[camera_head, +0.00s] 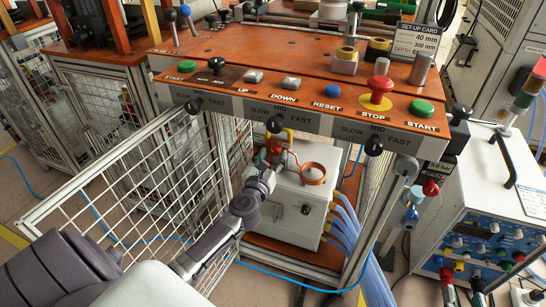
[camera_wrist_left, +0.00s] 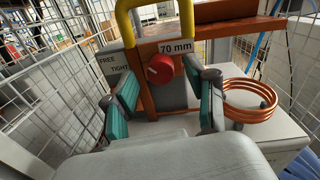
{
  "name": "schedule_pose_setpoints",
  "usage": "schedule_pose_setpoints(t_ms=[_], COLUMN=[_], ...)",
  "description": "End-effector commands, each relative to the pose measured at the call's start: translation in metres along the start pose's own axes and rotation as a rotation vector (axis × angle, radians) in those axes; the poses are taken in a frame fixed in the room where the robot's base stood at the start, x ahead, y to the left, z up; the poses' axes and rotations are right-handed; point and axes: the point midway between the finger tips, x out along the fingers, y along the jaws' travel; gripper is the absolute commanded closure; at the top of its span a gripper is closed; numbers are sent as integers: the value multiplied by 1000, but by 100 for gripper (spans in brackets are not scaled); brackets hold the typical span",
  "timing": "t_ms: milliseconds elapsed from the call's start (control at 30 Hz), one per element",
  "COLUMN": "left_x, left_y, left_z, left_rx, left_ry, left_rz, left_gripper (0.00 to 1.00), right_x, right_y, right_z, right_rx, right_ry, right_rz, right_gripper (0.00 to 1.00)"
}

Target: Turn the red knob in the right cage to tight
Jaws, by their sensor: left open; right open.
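The red knob (camera_wrist_left: 160,68) sits on an orange bracket under a yellow handle (camera_wrist_left: 130,22), with a 70 mm label (camera_wrist_left: 176,47) to its right. A plate marked FREE and TIGHT (camera_wrist_left: 114,64) is to its left. A pale mark shows on the knob's left side; I cannot tell which word it points to. My left gripper (camera_wrist_left: 163,98) is open, its green-padded fingers apart on either side of the knob and nearer the camera, with no clear contact. In the head view the left gripper (camera_head: 268,165) is at the white box inside the cage. My right gripper is not in view.
A copper coil (camera_wrist_left: 250,100) is close right of the gripper, on the white box (camera_head: 292,205). The open mesh door (camera_head: 150,190) is left of my arm. The control panel (camera_head: 300,100) with buttons and levers overhangs above. Blue hoses (camera_head: 345,225) run right of the box.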

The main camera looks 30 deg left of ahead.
Motion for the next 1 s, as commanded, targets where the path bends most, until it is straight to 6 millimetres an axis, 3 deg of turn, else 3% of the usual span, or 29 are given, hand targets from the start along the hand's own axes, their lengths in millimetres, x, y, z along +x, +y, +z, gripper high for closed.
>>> schedule_pose_setpoints(t_ms=[367, 700, 1000], left_x=[6, 6, 6], left_y=[0, 0, 0], left_z=[0, 0, 1], left_rx=[0, 0, 29], left_ry=[0, 0, 0], left_rz=[0, 0, 0], left_gripper=[44, 100, 100], right_x=[1, 1, 0], right_y=[-1, -1, 0], right_z=[-5, -4, -1], right_rx=[0, 0, 0], right_ry=[27, 26, -4], right_rz=[-2, -1, 0], right_gripper=[59, 59, 59])
